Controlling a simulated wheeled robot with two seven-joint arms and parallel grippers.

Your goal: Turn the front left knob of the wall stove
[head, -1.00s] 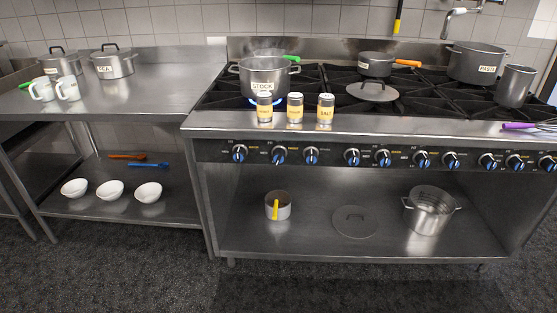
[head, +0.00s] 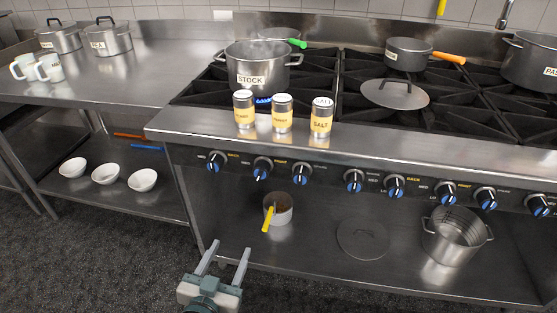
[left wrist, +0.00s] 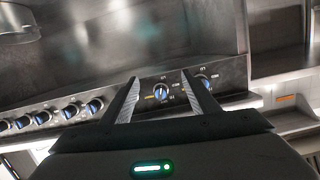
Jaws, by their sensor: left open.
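The stove (head: 320,153) has a front row of black knobs with blue marks. The leftmost knob (head: 216,160) is at the panel's left end in the head view. A second knob (head: 262,167) is to its right. My left gripper (head: 227,250) is open and empty, below the knob row in the picture and apart from it. The left wrist view looks upside down. There the second knob (left wrist: 161,91) shows between my open fingers (left wrist: 160,77); the leftmost knob (left wrist: 204,82) is partly behind the right-hand finger. My right gripper is out of view.
Several shakers (head: 282,113) stand on the stove's front ledge. A stock pot (head: 257,66) steams over a blue flame behind them. A small pan (head: 283,211) and a steel pot (head: 455,240) sit on the lower shelf. A steel counter (head: 130,75) adjoins at left.

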